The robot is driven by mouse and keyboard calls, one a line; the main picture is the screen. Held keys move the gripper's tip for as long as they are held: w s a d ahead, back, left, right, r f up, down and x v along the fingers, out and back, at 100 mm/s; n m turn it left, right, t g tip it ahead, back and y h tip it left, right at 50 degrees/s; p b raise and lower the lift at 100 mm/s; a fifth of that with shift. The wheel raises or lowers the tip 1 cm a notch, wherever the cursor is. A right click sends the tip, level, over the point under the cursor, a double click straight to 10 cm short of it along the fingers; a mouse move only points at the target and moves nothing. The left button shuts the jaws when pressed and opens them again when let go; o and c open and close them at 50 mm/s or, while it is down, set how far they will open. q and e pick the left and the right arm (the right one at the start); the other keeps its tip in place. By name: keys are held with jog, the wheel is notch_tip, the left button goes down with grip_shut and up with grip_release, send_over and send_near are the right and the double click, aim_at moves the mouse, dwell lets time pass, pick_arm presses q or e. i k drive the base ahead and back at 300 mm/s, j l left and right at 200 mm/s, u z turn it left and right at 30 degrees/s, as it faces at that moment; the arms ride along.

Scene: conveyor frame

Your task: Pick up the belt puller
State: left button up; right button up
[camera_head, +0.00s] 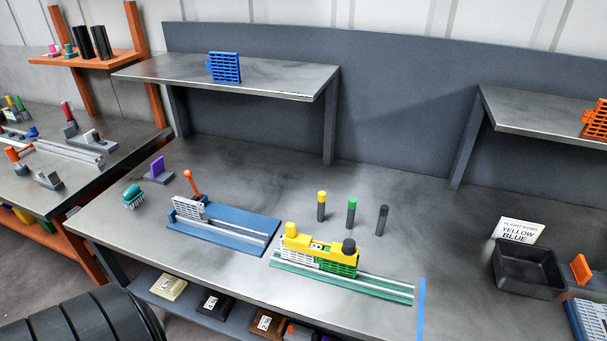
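A yellow tool with a raised yellow block at its left end and a dark round knob at its right end, which looks like the belt puller (318,250), sits on the green conveyor frame (385,289) at the middle front of the table. White and green belt links lie beneath it. A blue conveyor frame (215,238) lies to its left, with light grey belt links (190,209) and a red-knobbed lever (191,183) at its left part. Neither of my grippers is in view.
Three upright pins with yellow (321,206), green (351,213) and dark (382,220) tops stand behind the puller. A black bin (524,270) and a sign (519,230) reading "YELLOW BLUE" stand right. A teal brush (132,196) lies left. Raised shelves (270,80) overhang the back.

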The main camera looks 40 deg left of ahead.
aim_at(294, 241)
jog(key=u, duration=1.1)
